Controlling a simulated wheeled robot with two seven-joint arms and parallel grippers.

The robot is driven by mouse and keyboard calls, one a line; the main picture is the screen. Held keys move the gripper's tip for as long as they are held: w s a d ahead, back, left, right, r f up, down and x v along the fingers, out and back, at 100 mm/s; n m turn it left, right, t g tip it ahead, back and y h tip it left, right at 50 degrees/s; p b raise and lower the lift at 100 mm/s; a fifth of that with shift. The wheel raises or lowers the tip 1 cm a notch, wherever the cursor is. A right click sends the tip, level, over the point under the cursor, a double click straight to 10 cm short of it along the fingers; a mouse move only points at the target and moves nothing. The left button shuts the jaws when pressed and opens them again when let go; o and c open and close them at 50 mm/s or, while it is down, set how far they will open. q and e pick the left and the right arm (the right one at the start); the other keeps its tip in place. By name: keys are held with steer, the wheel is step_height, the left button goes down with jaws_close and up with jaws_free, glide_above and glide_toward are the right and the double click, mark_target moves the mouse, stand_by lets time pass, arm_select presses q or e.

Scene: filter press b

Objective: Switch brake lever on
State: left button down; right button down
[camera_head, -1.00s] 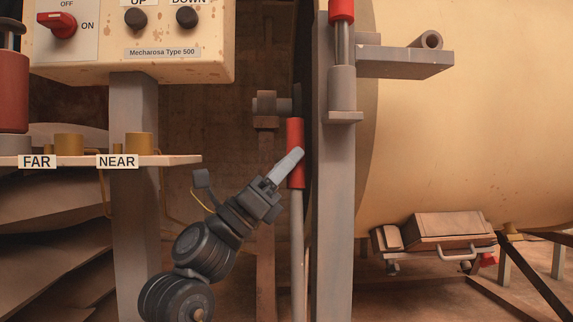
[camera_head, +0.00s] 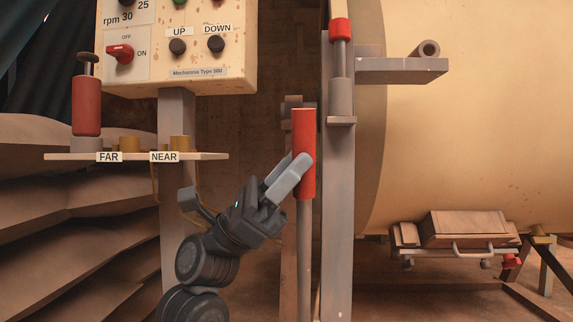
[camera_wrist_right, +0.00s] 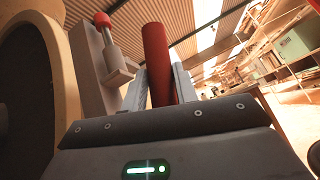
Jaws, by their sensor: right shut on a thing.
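The brake lever is a grey rod with a red handle (camera_head: 305,135), standing nearly upright just left of a grey post in the head view. My right gripper (camera_head: 296,172) is shut on the lower part of that red handle. In the right wrist view the red handle (camera_wrist_right: 157,62) rises between the two pale fingers of my right gripper (camera_wrist_right: 160,85). The rod below the handle shows in the head view, and its base is out of the picture. My left gripper is not in view.
A grey post (camera_head: 339,220) with a red-topped pin (camera_head: 341,30) stands right beside the lever. The cream drum (camera_head: 480,130) fills the right side. A control box (camera_head: 215,70) and a FAR/NEAR shelf (camera_head: 212,156) are at the left.

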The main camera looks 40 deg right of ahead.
steer(key=s+a+f+m+g+y+b, duration=0.1)
steer(key=s+a+f+m+g+y, duration=0.2)
steer(key=s+a+m+y, duration=0.2)
steer(key=shift+s+a+f+m+y, duration=0.2)
steer(key=shift+a+m+y, duration=0.3)
steer(key=shift+m+y, duration=0.25)
steer(key=c, duration=1.1)
jaws_free()
steer(key=shift+h, duration=0.25)
steer(key=shift+r, duration=0.1)
steer(key=p+v, duration=0.3)
steer(key=v, duration=0.8)
